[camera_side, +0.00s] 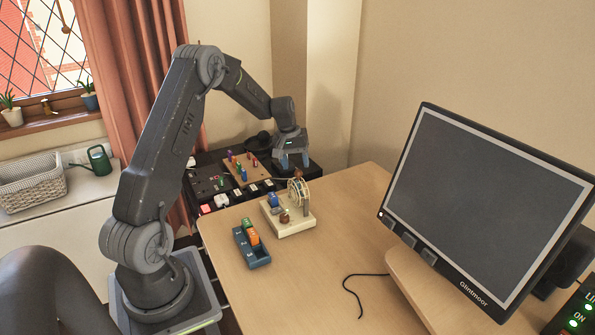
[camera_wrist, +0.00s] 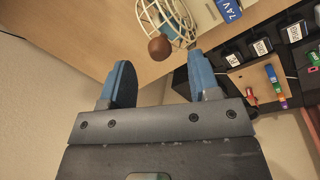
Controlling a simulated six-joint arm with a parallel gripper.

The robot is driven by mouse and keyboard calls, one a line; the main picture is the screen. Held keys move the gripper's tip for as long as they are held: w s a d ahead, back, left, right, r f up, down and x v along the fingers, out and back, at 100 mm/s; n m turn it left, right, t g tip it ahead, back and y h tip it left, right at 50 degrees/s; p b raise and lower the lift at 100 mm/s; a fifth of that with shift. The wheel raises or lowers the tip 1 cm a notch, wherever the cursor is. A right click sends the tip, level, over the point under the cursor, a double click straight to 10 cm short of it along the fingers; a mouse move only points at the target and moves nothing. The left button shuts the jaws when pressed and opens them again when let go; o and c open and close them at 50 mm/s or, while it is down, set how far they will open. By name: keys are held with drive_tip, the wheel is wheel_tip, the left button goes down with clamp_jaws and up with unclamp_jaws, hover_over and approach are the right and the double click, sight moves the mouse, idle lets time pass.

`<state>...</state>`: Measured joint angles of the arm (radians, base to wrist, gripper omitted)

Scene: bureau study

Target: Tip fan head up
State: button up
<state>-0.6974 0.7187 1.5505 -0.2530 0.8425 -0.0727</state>
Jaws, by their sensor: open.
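The fan has a round cream wire head (camera_side: 298,191) on a cream base (camera_side: 296,227). A blue block and a brown knob (camera_side: 284,217) are on the base. In the wrist view, part of the fan's wire cage (camera_wrist: 172,15) shows at the top, with a brown ball-shaped knob (camera_wrist: 160,47) at its near edge. My gripper (camera_side: 291,164) is above and behind the fan in the side view, with its blue fingers apart. In the wrist view my gripper (camera_wrist: 158,75) is open and empty, and the knob appears just beyond the gap between its fingertips. I cannot tell the distance.
A wooden board with coloured pegs (camera_side: 242,167) and a black panel with labelled switches (camera_side: 208,185) lie behind the fan. A blue tray with coloured blocks (camera_side: 252,244) is in front. A monitor (camera_side: 470,210) stands right. The desk (camera_side: 345,225) between is mostly clear, with a black cable.

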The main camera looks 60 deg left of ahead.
sight(298, 170)
drive_tip(key=shift+w+d+f, duration=0.1)
drive_tip(key=shift+w+f, duration=0.05)
drive_tip(key=shift+f, duration=0.7)
drive_tip(key=shift+w+d+f, duration=0.1)
drive_tip(key=shift+w+f, duration=0.05)
drive_tip(key=shift+f, duration=0.7)
clamp_jaws()
